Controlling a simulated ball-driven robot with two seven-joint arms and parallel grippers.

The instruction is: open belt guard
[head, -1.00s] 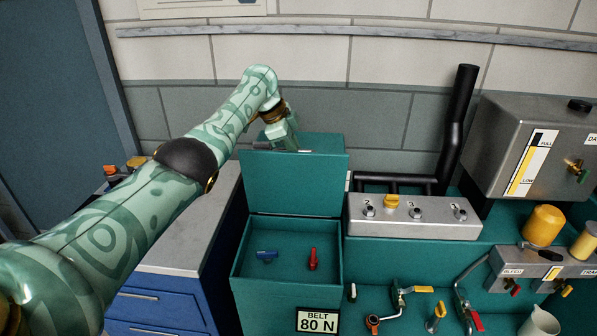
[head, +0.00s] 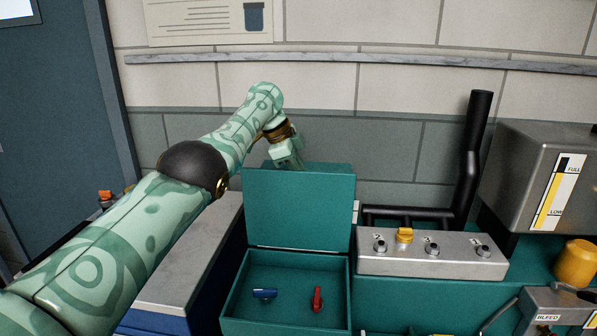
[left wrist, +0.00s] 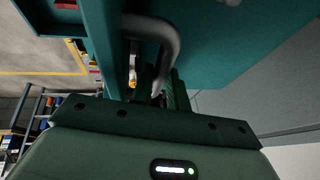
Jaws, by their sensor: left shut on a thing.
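The belt guard is a teal box whose lid (head: 298,207) stands raised, about upright, at the back of the open box (head: 340,262). Inside the box lie a blue-handled part (head: 264,293) and a red-handled part (head: 317,298). My left gripper (head: 290,163) is at the top edge of the lid, partly behind it. In the left wrist view my left gripper (left wrist: 155,90) is shut on a grey bar handle (left wrist: 165,35) on the teal lid. My right gripper is in neither view.
A grey panel (head: 380,267) with several knobs and one yellow knob (head: 404,235) stands right of the box. Behind it rises a black pipe (head: 470,155). A metal tank (head: 520,185) is at the far right. A grey-topped blue cabinet (head: 190,265) is left of the box.

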